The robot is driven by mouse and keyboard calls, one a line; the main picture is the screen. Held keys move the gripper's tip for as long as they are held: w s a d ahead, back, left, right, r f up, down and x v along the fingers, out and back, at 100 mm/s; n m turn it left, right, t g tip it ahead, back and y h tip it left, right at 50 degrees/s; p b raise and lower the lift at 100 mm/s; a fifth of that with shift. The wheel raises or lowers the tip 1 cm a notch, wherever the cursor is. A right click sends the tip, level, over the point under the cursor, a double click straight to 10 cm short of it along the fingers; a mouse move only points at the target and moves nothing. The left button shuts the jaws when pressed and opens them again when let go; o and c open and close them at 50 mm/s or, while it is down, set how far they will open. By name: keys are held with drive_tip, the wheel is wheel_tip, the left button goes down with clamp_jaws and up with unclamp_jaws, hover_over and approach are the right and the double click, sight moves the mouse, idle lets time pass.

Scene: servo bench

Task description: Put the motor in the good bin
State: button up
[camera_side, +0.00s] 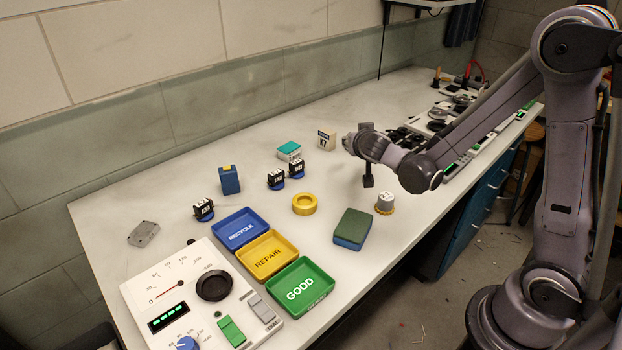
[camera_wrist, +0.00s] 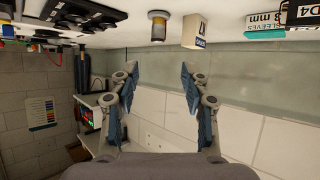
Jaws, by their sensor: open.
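Which is meant, I cannot tell. The green good bin (camera_side: 318,283) is empty at the front. My gripper (camera_side: 350,143) is raised above the bench, right of and apart from the motors. In the wrist view my gripper (camera_wrist: 158,72) has its two fingers spread with nothing between them.
The yellow repair tray (camera_side: 287,257) and blue recycle tray (camera_side: 240,215) adjoin the bin. A dial panel (camera_side: 145,289) is at left. A yellow ring (camera_side: 305,204), green-blue block (camera_side: 345,240), grey cylinder (camera_side: 385,200) and blue box (camera_side: 229,181) stand nearby. Equipment crowds the far end.

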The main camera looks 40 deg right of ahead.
drive_tip(key=s+a+r+n+g+y, duration=0.1)
drive_tip(key=s+a+r+n+y, duration=0.2)
drive_tip(key=s+a, duration=0.3)
drive_tip(key=shift+s+a+n+y, duration=0.2)
drive_tip(key=shift+s+n+y, duration=0.15)
drive_tip(key=shift+s, duration=0.7)
drive_tip(key=shift+o, duration=0.5)
drive_tip(key=s+a+n+g+y, duration=0.1)
drive_tip(key=s+a+n+y, duration=0.3)
drive_tip(key=s+a, duration=0.5)
drive_tip(key=shift+s+a+r+y, duration=0.2)
drive_tip(key=shift+s+y, duration=0.25)
drive_tip(key=shift+s, duration=0.7)
drive_tip(key=shift+n, duration=0.25)
